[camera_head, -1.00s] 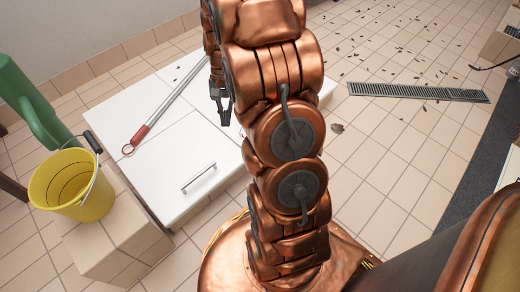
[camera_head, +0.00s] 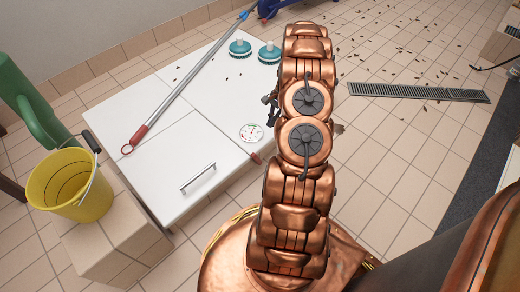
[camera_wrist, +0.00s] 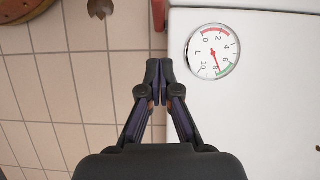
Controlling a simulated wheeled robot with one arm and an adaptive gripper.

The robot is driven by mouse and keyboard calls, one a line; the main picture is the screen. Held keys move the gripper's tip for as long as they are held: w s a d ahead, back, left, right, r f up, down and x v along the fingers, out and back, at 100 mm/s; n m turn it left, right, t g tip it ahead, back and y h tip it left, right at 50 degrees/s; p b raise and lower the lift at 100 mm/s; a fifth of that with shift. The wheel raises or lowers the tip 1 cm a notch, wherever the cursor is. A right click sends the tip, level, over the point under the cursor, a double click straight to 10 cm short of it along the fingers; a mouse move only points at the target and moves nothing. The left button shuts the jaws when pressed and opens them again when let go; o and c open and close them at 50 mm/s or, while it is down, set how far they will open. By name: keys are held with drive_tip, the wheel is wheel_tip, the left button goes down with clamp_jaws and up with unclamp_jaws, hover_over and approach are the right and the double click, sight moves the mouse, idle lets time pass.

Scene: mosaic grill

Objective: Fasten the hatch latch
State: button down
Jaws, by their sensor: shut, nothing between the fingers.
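The white cabinet (camera_head: 120,100) has a panel with a silver handle (camera_head: 198,177), which looks like the hatch; the panel appears flush. A small red piece (camera_head: 256,158) sits at the cabinet's right edge near the seam; it may be the latch, but its position is too small to tell. My gripper (camera_head: 272,110) is partly hidden by my arm, near the cabinet's right edge. In the wrist view, my gripper (camera_wrist: 161,66) is shut and empty, its tips beside the cabinet edge, left of a round dial gauge (camera_wrist: 213,50). The gauge also shows in the head view (camera_head: 251,132).
A long pole with a red grip (camera_head: 185,90) lies across the cabinet top. Two teal brushes (camera_head: 254,50) stand at its back. A yellow bucket (camera_head: 68,185) stands on a tiled block at left. Tiled floor and a drain grate (camera_head: 418,92) lie at right.

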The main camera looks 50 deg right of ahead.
drive_tip(key=f, duration=0.1)
drive_tip(key=b, duration=0.4)
approach(257, 159)
wheel_tip(257, 159, down, 5)
drive_tip(key=w+d, duration=0.1)
drive_tip(key=d, duration=0.2)
drive_tip(key=shift+w+a+f+b, duration=0.1)
drive_tip(key=shift+a+f+b, duration=0.15)
drive_tip(key=shift+a, duration=0.45)
drive_tip(key=shift+s+a+f+b, duration=0.15)
drive_tip(key=shift+a+b, duration=0.2)
drive_tip(key=shift+a, duration=0.35)
drive_tip(key=shift+w+a+f+b, duration=0.2)
drive_tip(key=shift+a+b, duration=0.1)
drive_tip(key=shift+a, duration=0.4)
drive_tip(key=shift+a+r+p, duration=0.1)
drive_tip(key=shift+p, duration=0.25)
